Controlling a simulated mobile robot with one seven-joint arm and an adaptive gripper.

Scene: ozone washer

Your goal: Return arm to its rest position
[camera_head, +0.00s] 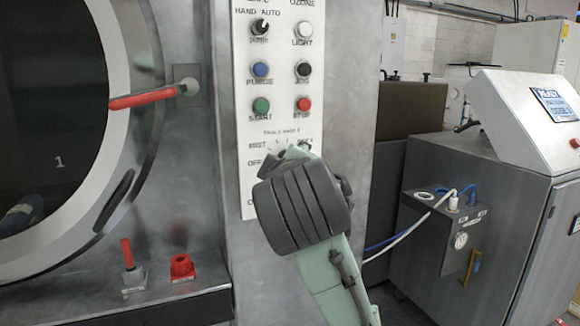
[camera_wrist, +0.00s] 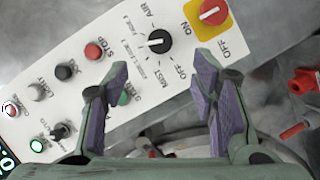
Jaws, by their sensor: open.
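My gripper (camera_wrist: 160,70) is open and empty in the wrist view, its two purple-padded fingers spread apart in front of the white control panel (camera_wrist: 75,105). A black selector knob (camera_wrist: 158,41) marked MIST, OFF and AIR shows beyond the gap between the fingertips, apart from them as far as I can tell. In the head view, my dark wrist and pale green arm cover the lower part of the panel (camera_head: 252,90). The fingers there are mostly hidden behind my wrist.
The round washer door (camera_head: 120,70) with a red handle (camera_head: 140,99) stands left of the panel. Red fittings (camera_head: 181,267) sit on the ledge below it. A grey cabinet (camera_head: 490,230) with hoses stands at right. A red-and-yellow switch (camera_wrist: 212,12) is above the right finger.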

